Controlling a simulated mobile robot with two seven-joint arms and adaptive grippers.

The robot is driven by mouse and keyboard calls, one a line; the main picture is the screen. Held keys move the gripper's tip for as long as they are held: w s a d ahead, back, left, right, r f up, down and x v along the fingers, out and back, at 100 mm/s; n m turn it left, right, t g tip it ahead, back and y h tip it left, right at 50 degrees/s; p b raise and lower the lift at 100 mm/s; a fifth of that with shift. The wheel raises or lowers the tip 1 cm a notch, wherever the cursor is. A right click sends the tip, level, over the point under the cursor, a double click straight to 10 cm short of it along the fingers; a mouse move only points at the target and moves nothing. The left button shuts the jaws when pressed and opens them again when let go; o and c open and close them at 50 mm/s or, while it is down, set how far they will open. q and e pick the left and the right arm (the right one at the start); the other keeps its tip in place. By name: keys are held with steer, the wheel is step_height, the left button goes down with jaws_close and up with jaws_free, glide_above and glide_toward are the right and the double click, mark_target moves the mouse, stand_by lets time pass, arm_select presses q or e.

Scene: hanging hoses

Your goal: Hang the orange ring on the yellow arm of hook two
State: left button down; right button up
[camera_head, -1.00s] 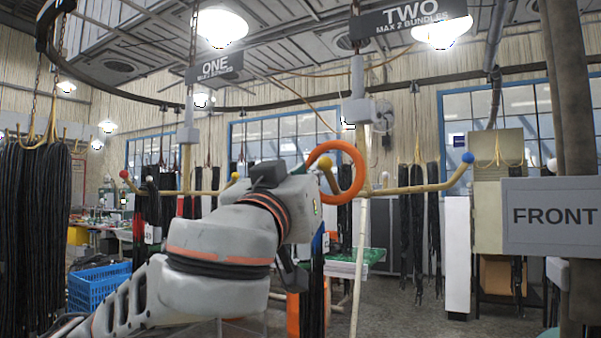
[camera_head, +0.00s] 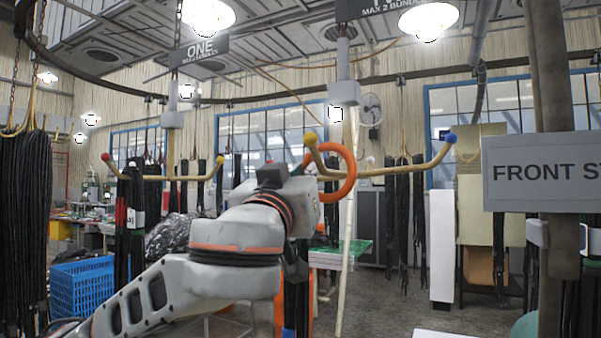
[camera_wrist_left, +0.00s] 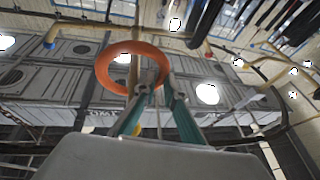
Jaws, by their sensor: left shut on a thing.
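The orange ring (camera_head: 352,180) is upright beside the left, yellow-tipped arm of hook two. The yellow tip (camera_head: 310,139) shows just above and left of the ring, and the arm's curved part overlaps the ring's left side. I cannot tell whether the ring is around the arm or only in line with it. My left gripper (camera_wrist_left: 158,83) is shut on the near right edge of the orange ring (camera_wrist_left: 104,66) in the left wrist view. In the head view its fingers are mostly hidden behind my wrist. My right gripper is in neither view.
Hook two's blue-tipped arm (camera_head: 440,153) is empty at the right. Hook one, with red (camera_head: 105,157) and yellow (camera_head: 220,160) tips, stands left and carries dark hoses. A grey front sign (camera_head: 535,172) and post stand at the right.

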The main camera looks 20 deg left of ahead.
arm_select(q)
steer(key=shift+w+f+b, duration=0.15)
steer(key=shift+f+b, duration=0.25)
steer(key=shift+f, duration=0.25)
steer(key=shift+w+f+b, duration=0.15)
steer(key=shift+f+b, duration=0.2)
steer(key=shift+f, duration=0.25)
steer(key=c, duration=2)
jaws_free()
steer(key=shift+s+f, duration=0.1)
